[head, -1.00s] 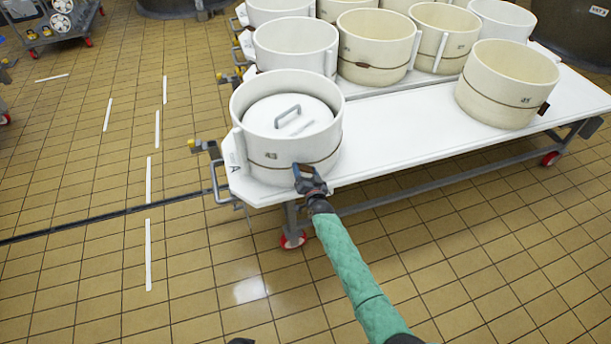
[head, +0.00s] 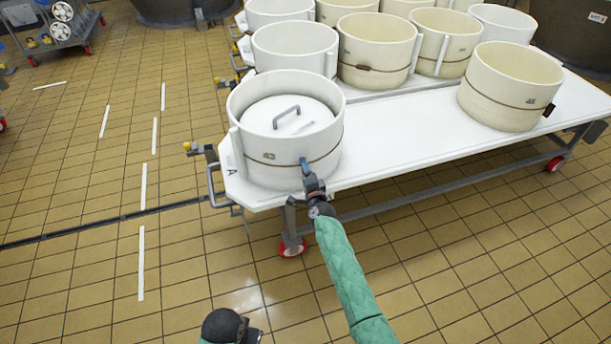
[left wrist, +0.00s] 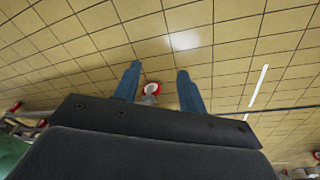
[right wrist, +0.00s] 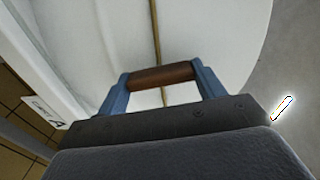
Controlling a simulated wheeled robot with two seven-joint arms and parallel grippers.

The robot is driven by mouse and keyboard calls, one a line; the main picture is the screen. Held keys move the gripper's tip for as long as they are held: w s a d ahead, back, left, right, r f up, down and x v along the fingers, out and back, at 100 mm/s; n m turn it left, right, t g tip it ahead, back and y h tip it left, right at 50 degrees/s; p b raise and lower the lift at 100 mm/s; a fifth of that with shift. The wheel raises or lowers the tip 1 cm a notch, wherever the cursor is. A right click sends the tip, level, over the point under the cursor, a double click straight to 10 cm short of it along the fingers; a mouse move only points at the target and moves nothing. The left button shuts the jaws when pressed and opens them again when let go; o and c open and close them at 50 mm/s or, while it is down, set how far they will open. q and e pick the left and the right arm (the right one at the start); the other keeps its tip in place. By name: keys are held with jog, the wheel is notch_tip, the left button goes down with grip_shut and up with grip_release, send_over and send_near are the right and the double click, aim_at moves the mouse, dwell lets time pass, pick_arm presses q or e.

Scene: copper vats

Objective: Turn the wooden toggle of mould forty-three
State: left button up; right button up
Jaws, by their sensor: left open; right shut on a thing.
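Mould forty-three (head: 262,160) is a white round tub with a cord around it, at the near left corner of the white table in the head view. A white lid (head: 285,118) with a grey handle sits inside it. My right gripper (head: 305,165) is at the front of its wall. In the right wrist view the brown wooden toggle (right wrist: 161,76) lies across between the blue fingers, which are shut on it; the cord (right wrist: 156,35) runs along the wall to it. In the head view the gripper hides the toggle. My left gripper (left wrist: 157,90) is open and empty above the floor.
The white table (head: 400,135) stands on red-wheeled legs. A cream mould (head: 505,90) stands at its right end; several more moulds stand on another table behind. A metal bracket (head: 212,175) sticks out at the left end. The tiled floor in front is clear.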

pick_arm(q)
jog(key=shift+s+r+b, duration=0.15)
jog(key=shift+r, duration=0.8)
jog(key=shift+s+r+b, duration=0.15)
jog(key=shift+r, duration=0.75)
pick_arm(e)
jog(key=shift+m, duration=0.7)
jog(key=shift+f, duration=0.1)
jog(key=o, duration=1)
pick_arm(q)
jog(key=r, duration=0.1)
jog(key=s+r, duration=0.1)
jog(key=r, duration=0.1)
jog(key=r+b, duration=0.1)
jog(key=r, duration=0.1)
jog(key=shift+s+a, duration=0.2)
jog(key=shift+s, duration=0.05)
pick_arm(e)
jog(key=v, duration=0.7)
jog(key=shift+s+d, duration=0.1)
jog(key=shift+s, duration=0.3)
